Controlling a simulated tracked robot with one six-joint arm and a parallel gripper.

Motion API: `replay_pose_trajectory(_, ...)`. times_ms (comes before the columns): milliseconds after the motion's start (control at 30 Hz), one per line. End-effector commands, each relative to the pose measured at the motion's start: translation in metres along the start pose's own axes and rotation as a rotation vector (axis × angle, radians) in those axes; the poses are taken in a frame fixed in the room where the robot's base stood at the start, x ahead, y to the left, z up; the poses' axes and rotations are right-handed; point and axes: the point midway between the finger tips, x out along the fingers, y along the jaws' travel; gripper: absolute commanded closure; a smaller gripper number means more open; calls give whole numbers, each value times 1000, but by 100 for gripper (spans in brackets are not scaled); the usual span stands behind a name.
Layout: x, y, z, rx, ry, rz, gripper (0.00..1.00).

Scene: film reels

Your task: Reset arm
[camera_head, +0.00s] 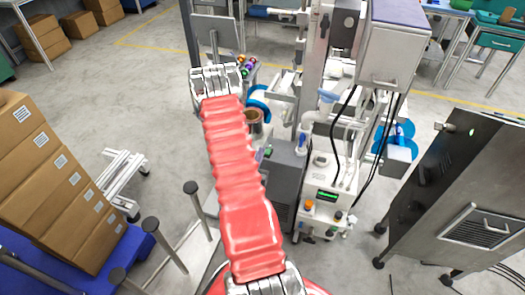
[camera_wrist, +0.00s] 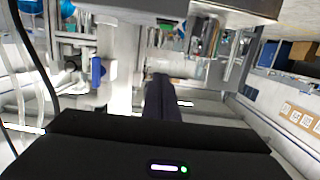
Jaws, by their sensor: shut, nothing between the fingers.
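My arm, in its red ribbed sleeve, reaches from the bottom of the head view up to a metal clamp ring at upper left. My gripper is not clearly visible beyond that ring. In the wrist view my gripper (camera_wrist: 160,82) is black, with its fingers together and nothing seen between them. It points toward a blurred background of equipment and shelves, and no object touches the fingertips.
A machine with a control box (camera_head: 322,205) and hanging black cables stands right of my arm. A grey metal cabinet (camera_head: 455,195) is at right. Stacked cardboard boxes (camera_head: 45,180) stand at left, near a white frame (camera_head: 122,180). Open floor shows at upper left.

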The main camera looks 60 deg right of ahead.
Motion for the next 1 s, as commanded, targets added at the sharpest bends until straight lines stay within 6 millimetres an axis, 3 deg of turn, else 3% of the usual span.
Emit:
replay_pose_trajectory(800,-8,-1,-1,-2,-3,-2,100)
replay_pose_trajectory(1000,-9,0,22,-9,-95,1,100)
